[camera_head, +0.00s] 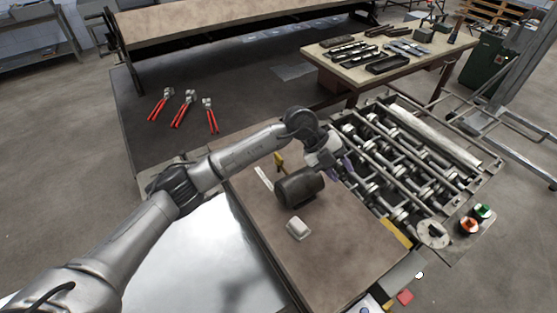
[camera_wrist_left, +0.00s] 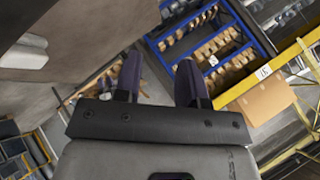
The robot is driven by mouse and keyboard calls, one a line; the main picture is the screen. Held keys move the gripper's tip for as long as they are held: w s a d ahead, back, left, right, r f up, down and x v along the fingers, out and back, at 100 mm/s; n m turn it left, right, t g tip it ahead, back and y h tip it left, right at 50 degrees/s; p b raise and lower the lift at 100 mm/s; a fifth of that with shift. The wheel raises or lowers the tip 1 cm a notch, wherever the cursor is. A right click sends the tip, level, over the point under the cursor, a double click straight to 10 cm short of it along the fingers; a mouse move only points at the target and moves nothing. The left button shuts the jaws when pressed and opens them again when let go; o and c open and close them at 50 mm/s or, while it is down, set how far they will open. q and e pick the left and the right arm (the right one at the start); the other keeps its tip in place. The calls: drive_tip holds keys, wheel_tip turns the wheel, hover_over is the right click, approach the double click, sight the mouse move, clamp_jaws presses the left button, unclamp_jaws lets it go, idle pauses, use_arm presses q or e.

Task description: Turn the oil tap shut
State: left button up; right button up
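My left gripper (camera_head: 347,168) reaches over the machine's brown top, just right of a dark cylinder (camera_head: 300,187). In the left wrist view its two dark purple fingers (camera_wrist_left: 160,82) are spread apart, with nothing between them. A small yellow part (camera_head: 279,160) stands at the cylinder's far left side. I cannot tell whether it is the oil tap; no tap shows clearly in either view. The gripper and wrist may hide part of the machine behind them. My right gripper is in neither view.
The roller machine (camera_head: 400,190) lies right of the brown top (camera_head: 330,250). A small white box (camera_head: 297,228) sits on that top. A tool table (camera_head: 390,60) stands behind. Red-handled tools (camera_head: 183,108) lie on the dark surface (camera_head: 245,90). Orange (camera_head: 468,226) and green (camera_head: 482,211) items are at right.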

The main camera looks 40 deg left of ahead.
sight(279, 156)
use_arm(q)
drive_tip(key=a+y, duration=0.1)
drive_tip(key=a, duration=0.2)
drive_tip(key=w+a+r+n+y, duration=0.1)
drive_tip(key=a+y, duration=0.1)
drive_tip(key=a, duration=0.1)
drive_tip(key=a+n+y+b, duration=0.1)
drive_tip(key=a, duration=0.3)
drive_tip(key=shift+w+r+g+y, duration=0.2)
drive_tip(key=shift+r+g+y, duration=0.05)
drive_tip(key=shift+g+y, duration=0.05)
drive_tip(key=s+a+r+n+g+y, duration=0.2)
drive_tip(key=a+r+n+y, duration=0.2)
drive_tip(key=a, duration=0.6)
drive_tip(key=f+p, duration=0.1)
drive_tip(key=f, duration=1.2)
drive_tip(key=shift+w+f+p, duration=0.2)
drive_tip(key=shift+f+p, duration=0.05)
drive_tip(key=shift+p, duration=0.1)
clamp_jaws()
